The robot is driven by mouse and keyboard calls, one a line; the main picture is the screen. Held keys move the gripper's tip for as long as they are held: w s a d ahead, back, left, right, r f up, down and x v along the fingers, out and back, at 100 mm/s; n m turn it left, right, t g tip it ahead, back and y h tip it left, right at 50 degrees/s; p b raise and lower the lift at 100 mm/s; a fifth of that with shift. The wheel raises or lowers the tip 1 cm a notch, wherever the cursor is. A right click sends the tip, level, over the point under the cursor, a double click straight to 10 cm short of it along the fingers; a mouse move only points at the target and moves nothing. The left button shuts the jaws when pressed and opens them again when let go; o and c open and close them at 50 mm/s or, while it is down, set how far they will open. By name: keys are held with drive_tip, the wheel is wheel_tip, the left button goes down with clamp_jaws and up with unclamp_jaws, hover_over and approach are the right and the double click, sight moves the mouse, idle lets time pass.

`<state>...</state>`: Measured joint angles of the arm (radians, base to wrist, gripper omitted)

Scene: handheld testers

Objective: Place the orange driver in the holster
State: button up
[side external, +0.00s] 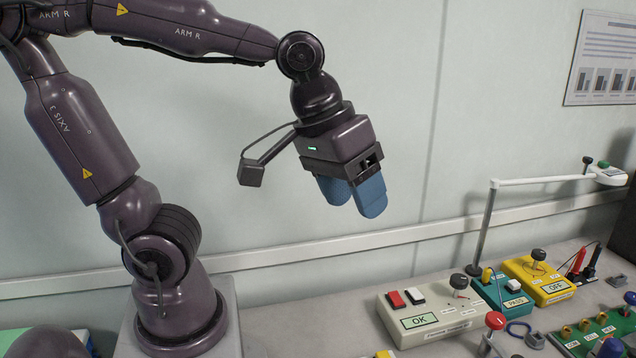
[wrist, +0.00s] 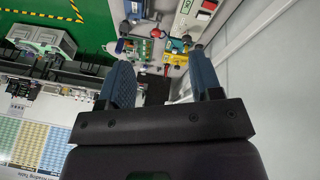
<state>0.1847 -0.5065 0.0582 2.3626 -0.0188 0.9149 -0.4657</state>
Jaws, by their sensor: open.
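My gripper (side external: 352,202) is raised well above the bench at the end of the arm, with its two blue fingers pointing down and slightly right. It is open and I see nothing between the fingers. The same blue fingers show in the wrist view (wrist: 160,72), apart, with bench items small and far beyond them. I cannot make out the orange driver or the holster in either view; they may be out of frame, hidden or too small to tell.
A cream tester (side external: 430,318) reading OK, a teal tester (side external: 505,298) and a yellow tester (side external: 540,280) stand on the bench at right. A green board (side external: 600,335) with knobs is at front right.

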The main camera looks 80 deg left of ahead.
drive_tip(key=shift+s+a+r+m+t+y, duration=0.1)
drive_tip(key=shift+s+a+m+t+y, duration=0.25)
drive_tip(key=shift+s+a+m, duration=0.55)
drive_tip(key=shift+s+a+m+t+y, duration=0.15)
drive_tip(key=shift+s+a+m+t, duration=0.3)
drive_tip(key=shift+s+a+m, duration=0.45)
